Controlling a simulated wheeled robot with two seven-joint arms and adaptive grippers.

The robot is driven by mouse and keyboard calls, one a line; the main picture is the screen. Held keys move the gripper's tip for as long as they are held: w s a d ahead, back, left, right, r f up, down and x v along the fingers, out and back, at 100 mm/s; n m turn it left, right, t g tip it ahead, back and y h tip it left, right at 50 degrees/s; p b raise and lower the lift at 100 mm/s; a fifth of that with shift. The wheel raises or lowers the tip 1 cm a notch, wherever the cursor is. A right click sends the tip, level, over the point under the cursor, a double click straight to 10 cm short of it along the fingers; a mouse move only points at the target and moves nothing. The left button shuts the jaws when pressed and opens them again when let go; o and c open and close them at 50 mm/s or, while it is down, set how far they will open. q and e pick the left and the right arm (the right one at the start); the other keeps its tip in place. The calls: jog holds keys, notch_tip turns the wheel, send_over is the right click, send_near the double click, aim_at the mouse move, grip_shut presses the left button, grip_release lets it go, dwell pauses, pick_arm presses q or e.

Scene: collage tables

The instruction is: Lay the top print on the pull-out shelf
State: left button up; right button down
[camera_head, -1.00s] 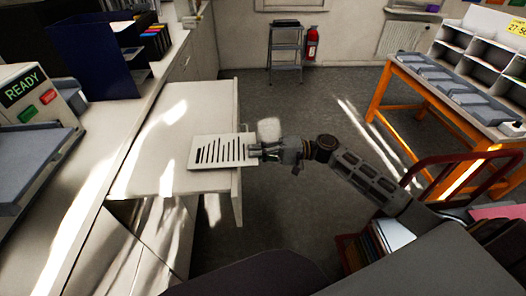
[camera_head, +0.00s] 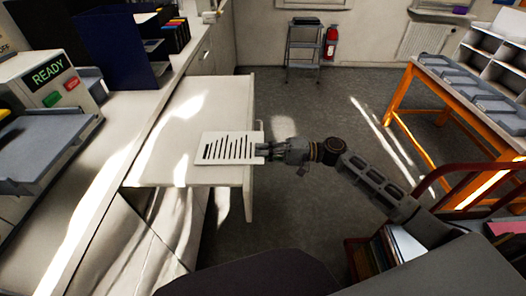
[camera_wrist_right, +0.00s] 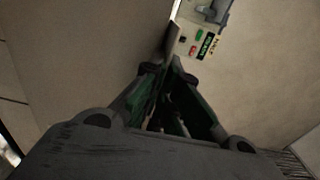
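The print (camera_head: 228,148) is a white sheet with black stripes, in the head view. It is over the right end of the pale pull-out shelf (camera_head: 215,100), its right edge reaching slightly past the shelf's edge. I cannot tell whether it touches the shelf or is just above it. My right gripper (camera_head: 266,147) is shut on the print's right edge, coming in from the right. In the right wrist view the gripper's fingers (camera_wrist_right: 165,75) converge; the print is not clear there. My left gripper is not in view.
A grey machine with a READY sign (camera_head: 48,75) and a grey tray (camera_head: 45,140) stand on the left counter. A dark blue holder (camera_head: 108,50) is behind. An orange-legged table (camera_head: 445,90) stands at the right. The shelf left of the print is bare.

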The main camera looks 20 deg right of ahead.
jog(key=c, duration=1.6)
grip_release()
jog(key=shift+o, duration=0.2)
jog(key=v, duration=1.2)
jog(key=shift+w, duration=0.1)
